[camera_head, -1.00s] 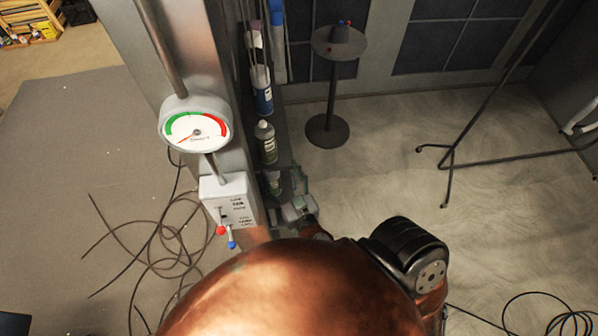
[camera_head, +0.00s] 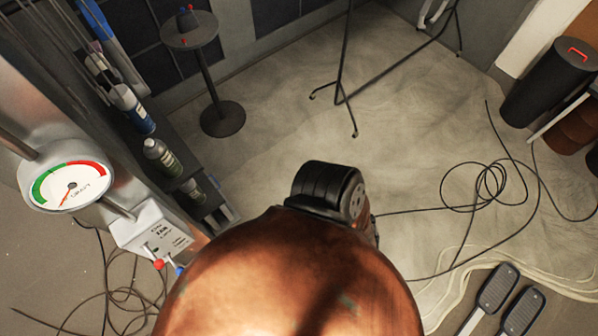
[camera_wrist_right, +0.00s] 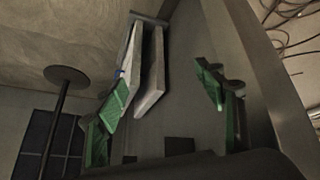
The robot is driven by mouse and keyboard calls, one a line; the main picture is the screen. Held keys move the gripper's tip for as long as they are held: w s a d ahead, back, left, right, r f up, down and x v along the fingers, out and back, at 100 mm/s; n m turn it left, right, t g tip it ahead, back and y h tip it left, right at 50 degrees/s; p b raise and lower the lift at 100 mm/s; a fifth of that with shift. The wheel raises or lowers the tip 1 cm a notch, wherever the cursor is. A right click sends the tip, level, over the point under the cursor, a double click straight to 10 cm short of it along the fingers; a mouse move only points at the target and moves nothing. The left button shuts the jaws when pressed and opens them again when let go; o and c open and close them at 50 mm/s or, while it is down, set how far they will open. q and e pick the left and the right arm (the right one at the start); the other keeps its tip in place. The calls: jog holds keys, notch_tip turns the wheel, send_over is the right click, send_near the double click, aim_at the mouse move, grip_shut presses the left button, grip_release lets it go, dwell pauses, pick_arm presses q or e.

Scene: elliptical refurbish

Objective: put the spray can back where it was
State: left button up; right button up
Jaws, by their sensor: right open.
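Several spray cans stand on the narrow dark shelves beside the metal column in the head view. A blue-and-white can (camera_head: 132,110) is higher up, a grey-green can with a pale label (camera_head: 162,157) is below it, and a darker can (camera_head: 193,190) is lower still, partly hidden. I cannot tell which one the task means. My right gripper (camera_wrist_right: 163,95) is open in the wrist view, its green finger pads apart. Pale flat panels show between and beyond the fingers, and no can shows between them. In the head view this gripper is not clearly visible. My left gripper is not in view.
A gauge (camera_head: 70,186) and a switch box (camera_head: 155,235) are on the metal column at left. A round stand (camera_head: 190,30) is behind the shelves. Cables (camera_head: 480,190) and foot pedals (camera_head: 510,295) lie on the floor at right.

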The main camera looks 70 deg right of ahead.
jog(key=s+d+f+g, duration=0.2)
jog(key=s+f, duration=0.5)
jog(key=s, duration=0.5)
jog(key=s+d+f+g, duration=0.2)
jog(key=s+f+g, duration=0.1)
jog(key=s+f, duration=0.5)
jog(key=s, duration=0.3)
jog(key=shift+s+f+y, duration=0.15)
jog(key=shift+s+y, duration=0.15)
jog(key=shift+s, duration=0.05)
jog(key=shift+d, duration=0.1)
